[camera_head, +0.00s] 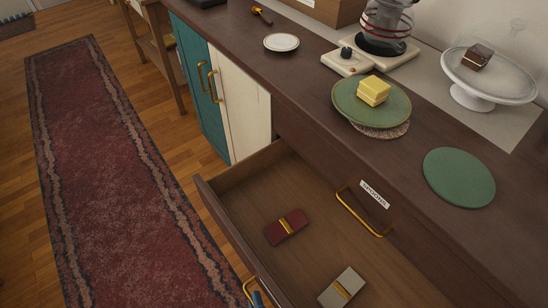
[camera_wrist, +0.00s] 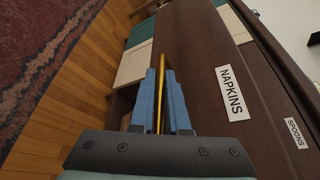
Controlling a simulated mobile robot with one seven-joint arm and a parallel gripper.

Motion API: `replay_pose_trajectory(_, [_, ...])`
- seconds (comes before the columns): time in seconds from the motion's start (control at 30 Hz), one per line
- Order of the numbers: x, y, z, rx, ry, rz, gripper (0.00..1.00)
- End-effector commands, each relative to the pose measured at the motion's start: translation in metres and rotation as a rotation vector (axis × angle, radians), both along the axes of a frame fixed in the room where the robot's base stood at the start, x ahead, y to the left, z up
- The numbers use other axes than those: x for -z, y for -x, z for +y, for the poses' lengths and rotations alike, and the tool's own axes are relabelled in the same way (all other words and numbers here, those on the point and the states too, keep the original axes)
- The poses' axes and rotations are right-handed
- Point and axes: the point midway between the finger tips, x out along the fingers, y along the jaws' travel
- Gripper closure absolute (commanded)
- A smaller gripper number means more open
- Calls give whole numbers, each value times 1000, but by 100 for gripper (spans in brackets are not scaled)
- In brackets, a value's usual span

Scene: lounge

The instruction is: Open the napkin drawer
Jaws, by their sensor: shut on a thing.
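The napkin drawer (camera_head: 340,253) is pulled well out in the head view, its inside showing. A dark red napkin bundle (camera_head: 286,227) and a pale grey one (camera_head: 342,289) lie in it, each with a gold band. Its dark front carries a NAPKINS label (camera_wrist: 232,93) in the wrist view. My gripper (camera_wrist: 160,78) is shut on the drawer's brass handle (camera_wrist: 159,100), with a blue finger on either side of it. In the head view only a little of the blue fingers shows at the bottom edge, by the handle (camera_head: 248,289).
Above is a closed drawer with a SPOONS label (camera_head: 375,194) and brass handle (camera_head: 362,212). The dark counter (camera_head: 300,82) holds a green plate with yellow cake (camera_head: 374,91), a green disc (camera_head: 459,178) and a glass-domed cake stand (camera_head: 487,83). A red rug (camera_head: 110,170) lies left.

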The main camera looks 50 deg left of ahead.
Motion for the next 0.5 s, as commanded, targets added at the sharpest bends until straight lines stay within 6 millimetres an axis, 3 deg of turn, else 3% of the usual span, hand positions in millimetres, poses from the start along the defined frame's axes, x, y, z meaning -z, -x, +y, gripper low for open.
replay_pose_trajectory(0.2, [-1, 14, -1, 3, 0, -1, 100])
replay_pose_trajectory(0.5, [0, 16, -1, 2, 0, 0, 100])
